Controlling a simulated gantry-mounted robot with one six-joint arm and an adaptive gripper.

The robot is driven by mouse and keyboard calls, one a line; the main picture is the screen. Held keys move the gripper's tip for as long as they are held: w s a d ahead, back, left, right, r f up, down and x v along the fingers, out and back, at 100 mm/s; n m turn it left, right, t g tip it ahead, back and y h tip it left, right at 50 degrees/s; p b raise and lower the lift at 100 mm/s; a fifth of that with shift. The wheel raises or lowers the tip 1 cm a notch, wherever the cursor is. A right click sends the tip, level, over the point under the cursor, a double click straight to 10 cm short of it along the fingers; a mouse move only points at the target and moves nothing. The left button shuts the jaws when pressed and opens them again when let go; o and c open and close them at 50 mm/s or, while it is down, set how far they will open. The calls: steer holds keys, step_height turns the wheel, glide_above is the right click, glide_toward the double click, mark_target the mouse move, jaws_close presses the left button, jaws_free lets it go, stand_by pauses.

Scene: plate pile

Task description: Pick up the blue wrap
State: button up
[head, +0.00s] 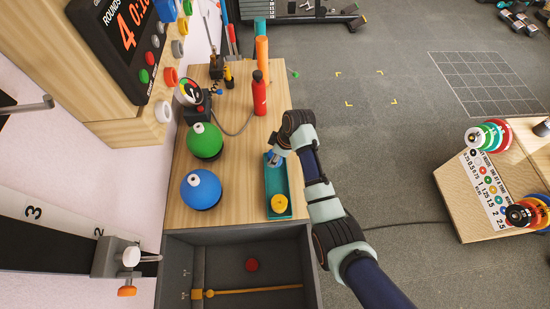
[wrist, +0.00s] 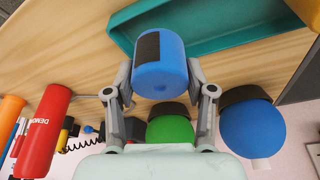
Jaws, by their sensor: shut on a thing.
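The blue wrap (wrist: 160,68) is a short blue roll with a dark patch on its side. In the wrist view it sits between the two fingers of my gripper (wrist: 160,88), which is shut on it. In the head view my gripper (head: 275,157) is at the far end of the teal tray (head: 277,181), and the wrap is mostly hidden by it. The wrist view shows the teal tray (wrist: 225,40) behind the wrap; I cannot tell how high the wrap is above it.
A yellow roll (head: 279,202) lies in the tray's near end. A green ball (head: 204,139) and a blue ball (head: 200,188) stand left of the tray. A red bottle (head: 259,96) stands beyond it. A grey open bin (head: 230,240) adjoins the table's near edge.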

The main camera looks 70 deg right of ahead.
step_height(320, 180, up, 17)
steer(key=p, duration=0.2)
steer(key=shift+w, duration=0.1)
